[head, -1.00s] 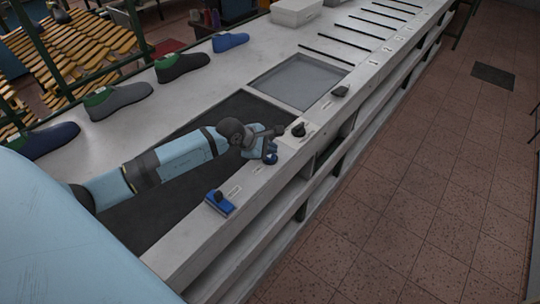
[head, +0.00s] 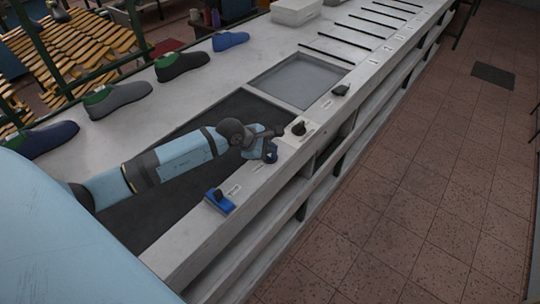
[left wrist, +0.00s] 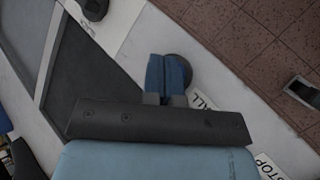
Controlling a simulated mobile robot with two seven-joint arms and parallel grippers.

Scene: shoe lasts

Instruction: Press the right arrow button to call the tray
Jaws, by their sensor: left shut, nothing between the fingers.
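My left gripper (head: 270,155) is shut and empty, low over the front ledge of the long bench. In the left wrist view its blue fingertips (left wrist: 167,72) overlap a dark round button (left wrist: 183,70), partly hidden behind them. I cannot tell whether they touch it. A label ending in "ALL" (left wrist: 204,100) is beside this button. No arrow mark is readable. The grey recessed tray area (head: 300,80) lies farther along the bench.
A black knob (head: 299,128) and a dark piece (head: 340,90) sit farther along the ledge.

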